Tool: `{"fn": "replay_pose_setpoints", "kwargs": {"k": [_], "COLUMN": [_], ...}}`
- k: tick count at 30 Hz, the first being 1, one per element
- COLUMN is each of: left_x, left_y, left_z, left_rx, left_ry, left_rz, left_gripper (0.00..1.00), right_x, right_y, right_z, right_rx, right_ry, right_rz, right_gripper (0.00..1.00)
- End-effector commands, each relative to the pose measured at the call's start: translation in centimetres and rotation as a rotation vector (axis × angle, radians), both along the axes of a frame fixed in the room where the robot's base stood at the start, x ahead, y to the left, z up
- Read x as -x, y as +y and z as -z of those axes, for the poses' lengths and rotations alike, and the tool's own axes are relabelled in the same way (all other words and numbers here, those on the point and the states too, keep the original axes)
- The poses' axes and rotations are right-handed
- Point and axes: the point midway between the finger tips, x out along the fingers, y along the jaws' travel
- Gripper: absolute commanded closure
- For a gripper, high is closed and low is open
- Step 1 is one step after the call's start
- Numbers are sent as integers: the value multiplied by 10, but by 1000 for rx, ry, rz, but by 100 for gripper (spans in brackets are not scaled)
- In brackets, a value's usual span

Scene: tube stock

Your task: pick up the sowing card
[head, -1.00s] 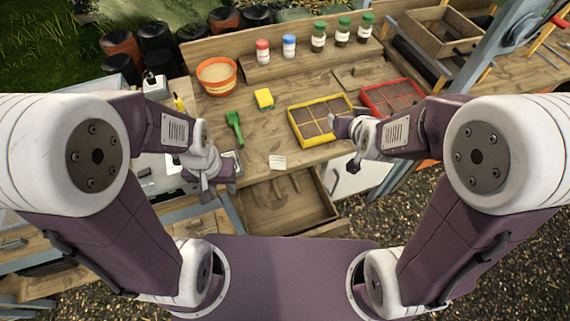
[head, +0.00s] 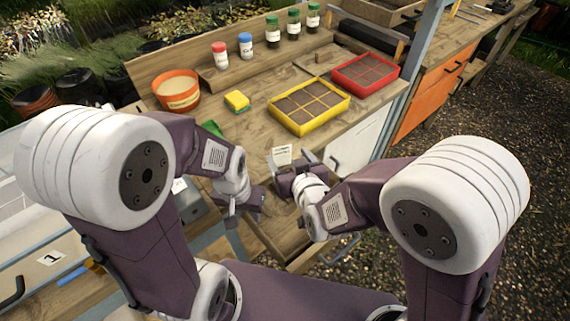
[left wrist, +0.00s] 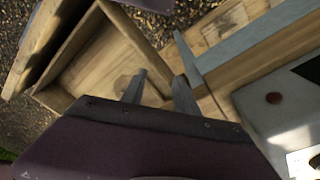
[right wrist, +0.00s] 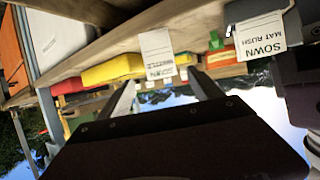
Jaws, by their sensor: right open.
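The white sowing card (head: 282,153) lies at the front edge of the wooden bench. In the right wrist view the card (right wrist: 157,48) sticks out past the bench edge, ahead of and between the fingers. My right gripper (head: 291,162) is open right at the card, its fingers on either side; I see no contact. My left gripper (head: 254,206) is left of it, in front of the bench. In the left wrist view its fingers (left wrist: 161,82) are apart with nothing between them, above an open drawer.
A yellow seed tray (head: 309,122), red tray (head: 365,72), yellow sponge (head: 237,101) and orange pot (head: 177,100) stand on the bench. The open wooden drawer (left wrist: 97,65) juts out below. A white label (right wrist: 262,33) reading "SOWN" shows at the right wrist view's right.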

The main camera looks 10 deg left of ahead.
Motion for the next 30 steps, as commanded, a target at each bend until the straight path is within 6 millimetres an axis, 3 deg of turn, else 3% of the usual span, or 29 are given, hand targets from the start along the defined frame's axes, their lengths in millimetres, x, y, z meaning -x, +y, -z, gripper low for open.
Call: {"fn": "replay_pose_setpoints", "kwargs": {"k": [3, 9, 16, 24, 30], "left_x": [0, 0, 0, 0, 0], "left_y": [0, 0, 0, 0, 0], "left_z": [1, 1, 1, 0, 0], "left_rx": [0, 0, 0, 0, 0], "left_ry": [0, 0, 0, 0, 0], "left_rz": [0, 0, 0, 0, 0], "left_gripper": [64, 64, 64, 64, 64], "right_x": [1, -24, -35, -71, -74], "right_y": [3, 15, 21, 39, 41], "right_z": [1, 12, 17, 32, 33], "right_rx": [0, 0, 0, 0, -1], "right_ry": [0, 0, 1, 1, 0], "right_rz": [-6, -3, -4, -3, -4], "right_gripper": [25, 25, 25, 25, 25]}}
